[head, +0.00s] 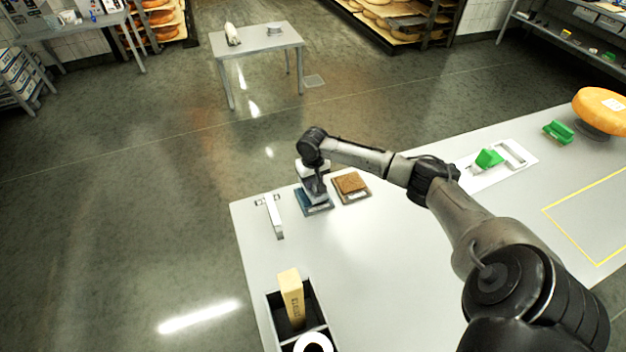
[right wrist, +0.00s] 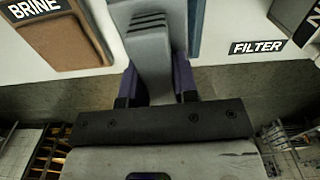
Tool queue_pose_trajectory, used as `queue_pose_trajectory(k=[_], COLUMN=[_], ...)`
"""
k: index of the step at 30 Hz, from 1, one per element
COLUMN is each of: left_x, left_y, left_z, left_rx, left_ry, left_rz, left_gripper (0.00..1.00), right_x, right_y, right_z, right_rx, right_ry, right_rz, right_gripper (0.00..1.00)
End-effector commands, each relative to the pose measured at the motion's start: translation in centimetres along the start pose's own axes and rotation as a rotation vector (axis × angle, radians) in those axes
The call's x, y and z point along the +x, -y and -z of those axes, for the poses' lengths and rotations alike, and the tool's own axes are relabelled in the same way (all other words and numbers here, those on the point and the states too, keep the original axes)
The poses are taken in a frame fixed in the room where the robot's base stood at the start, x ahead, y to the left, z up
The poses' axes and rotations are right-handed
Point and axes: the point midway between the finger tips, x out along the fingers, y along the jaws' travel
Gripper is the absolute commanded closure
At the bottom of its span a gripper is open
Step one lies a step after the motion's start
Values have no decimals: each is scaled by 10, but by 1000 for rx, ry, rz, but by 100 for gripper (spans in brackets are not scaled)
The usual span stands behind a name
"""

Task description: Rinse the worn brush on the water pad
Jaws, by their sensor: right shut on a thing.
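My right gripper (head: 313,188) points down over the blue water pad (head: 325,207) near the far left end of the white table. In the right wrist view the gripper (right wrist: 156,88) is shut on a grey ribbed handle (right wrist: 150,55), taken to be the worn brush. Its bristles are hidden, so I cannot tell whether they touch the pad. An edge of the blue pad (right wrist: 195,22) shows beside the handle. The brown pad labelled BRINE (head: 351,186) lies just right of the water pad. My left gripper is not in view.
A white tool (head: 271,214) lies left of the pads. A dark divided box (head: 273,312) holds a tan block (head: 290,296). A white tray (head: 517,169) with a green brush (head: 488,158), another green item (head: 558,131) and a cheese wheel (head: 602,105) are right. The table's middle is clear.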

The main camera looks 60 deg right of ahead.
Motion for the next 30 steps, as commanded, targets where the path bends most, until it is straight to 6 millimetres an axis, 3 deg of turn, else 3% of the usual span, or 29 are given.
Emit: queue_pose_trajectory(k=[30], left_x=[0], left_y=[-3], left_z=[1], left_rx=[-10], left_ry=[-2], left_rz=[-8], left_gripper=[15], right_x=[6], right_y=[0], right_z=[0], right_rx=[0], right_ry=[-1], right_rz=[0], right_gripper=[91])
